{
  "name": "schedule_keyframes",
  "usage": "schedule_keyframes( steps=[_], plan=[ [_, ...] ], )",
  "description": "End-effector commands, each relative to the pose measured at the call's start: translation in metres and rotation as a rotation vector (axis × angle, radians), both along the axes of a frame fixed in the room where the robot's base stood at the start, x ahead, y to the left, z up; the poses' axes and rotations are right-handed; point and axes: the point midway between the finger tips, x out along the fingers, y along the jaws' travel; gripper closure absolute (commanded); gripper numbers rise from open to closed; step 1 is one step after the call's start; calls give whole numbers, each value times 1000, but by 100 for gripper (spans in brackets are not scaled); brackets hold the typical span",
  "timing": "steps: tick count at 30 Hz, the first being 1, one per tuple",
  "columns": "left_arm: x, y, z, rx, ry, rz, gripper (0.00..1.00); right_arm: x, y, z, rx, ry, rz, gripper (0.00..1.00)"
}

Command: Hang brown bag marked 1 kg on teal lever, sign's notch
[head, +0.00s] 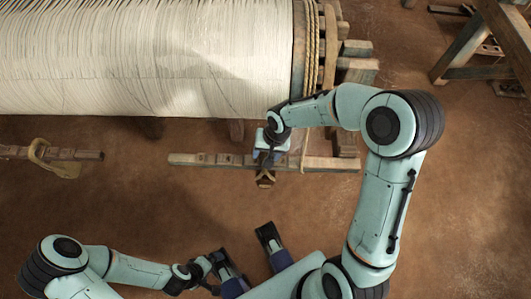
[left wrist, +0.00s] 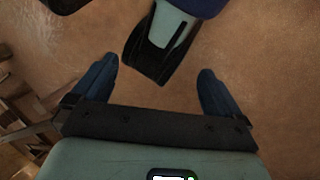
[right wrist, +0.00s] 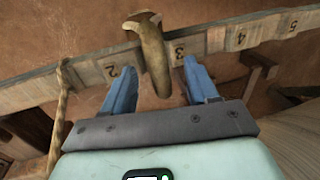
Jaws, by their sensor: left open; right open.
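The lever (head: 215,160) is a long notched bar beside the loom; the right wrist view shows it (right wrist: 225,38) as weathered wood with numbers 2 to 5 and a faint teal patch. A brown bag (head: 265,182) is at the lever with a tan strap (right wrist: 152,55) across the bar between numbers 2 and 3. The bag's marking is not readable. My right gripper (right wrist: 160,66) is open, its fingers on either side of the strap, just above the lever. My left gripper (left wrist: 158,68) is open and empty, low over the floor. No sign is readable.
The loom's wide roll of white warp (head: 150,55) fills the upper left. A second bar with a tan loop (head: 40,155) lies at left. A rope (right wrist: 60,110) hangs beside the lever. A wooden frame (head: 480,45) stands upper right. Bare earth floor lies below the lever.

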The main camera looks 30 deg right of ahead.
Motion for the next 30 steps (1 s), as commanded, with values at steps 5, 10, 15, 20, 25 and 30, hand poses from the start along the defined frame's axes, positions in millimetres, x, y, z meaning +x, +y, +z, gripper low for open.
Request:
schedule_keyframes(
  steps=[5, 10, 15, 20, 25, 30],
  plan=[
    [-15, -7, 16, -19, 41, -18, 0, -3, -7, 47, -1, -9, -1, 42],
    [-18, -7, 23, -20, 52, -19, 0, -7, -13, 84, -1, -9, -1, 42],
    [-21, -7, 27, -21, 60, -21, 0, -9, -18, 108, 0, -8, 2, 42],
    [-22, -7, 28, -22, 63, -22, 0, -11, -19, 117, 1, -6, 1, 42],
    [-22, -7, 28, -22, 64, -22, 0, -11, -20, 118, 1, -4, 1, 42],
    [-22, -7, 32, -22, 64, -22, 0, -12, -16, 109, 10, 5, 13, 42]
  ],
)
